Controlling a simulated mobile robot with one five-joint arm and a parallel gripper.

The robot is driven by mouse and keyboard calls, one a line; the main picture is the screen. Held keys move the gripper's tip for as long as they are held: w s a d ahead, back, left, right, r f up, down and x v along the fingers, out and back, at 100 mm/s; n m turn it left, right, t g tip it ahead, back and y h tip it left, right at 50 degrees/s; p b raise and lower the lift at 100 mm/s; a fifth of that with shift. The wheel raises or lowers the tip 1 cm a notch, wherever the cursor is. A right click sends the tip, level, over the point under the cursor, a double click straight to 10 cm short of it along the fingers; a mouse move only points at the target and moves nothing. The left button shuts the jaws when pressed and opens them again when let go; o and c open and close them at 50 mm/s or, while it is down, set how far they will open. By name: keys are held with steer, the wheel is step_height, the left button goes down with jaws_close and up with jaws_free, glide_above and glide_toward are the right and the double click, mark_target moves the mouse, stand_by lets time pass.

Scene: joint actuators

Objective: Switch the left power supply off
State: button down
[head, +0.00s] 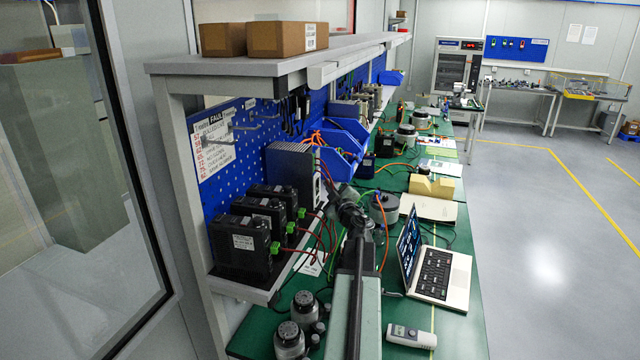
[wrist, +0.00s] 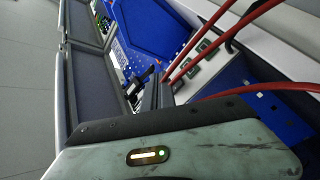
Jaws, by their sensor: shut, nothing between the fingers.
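A grey finned box (head: 293,170), which looks like a power supply, stands on the bench shelf with its front facing right. Several black units (head: 243,245) with green plugs and red cables stand nearer on the same shelf; I cannot tell for sure which is the left power supply. My arm reaches up from the bottom, and my gripper (head: 347,200) is just right of the finned box's front, apparently apart from it. In the wrist view my gripper (wrist: 152,92) is shut and empty, near red cables (wrist: 235,30) and a light panel with small dark switches (wrist: 200,52). Switch positions are too small to read.
Blue bins (head: 342,150) stand behind the finned box. A laptop (head: 437,270) lies open on the green bench to the right, with a handheld meter (head: 411,336) in front. Round motors (head: 289,338) stand at the near left. Loose red cables hang close to my gripper.

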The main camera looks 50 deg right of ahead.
steer(key=shift+s, duration=0.1)
steer(key=s, duration=0.2)
steer(key=s+d, duration=0.1)
steer(key=s, duration=0.2)
stand_by(0.5)
stand_by(0.4)
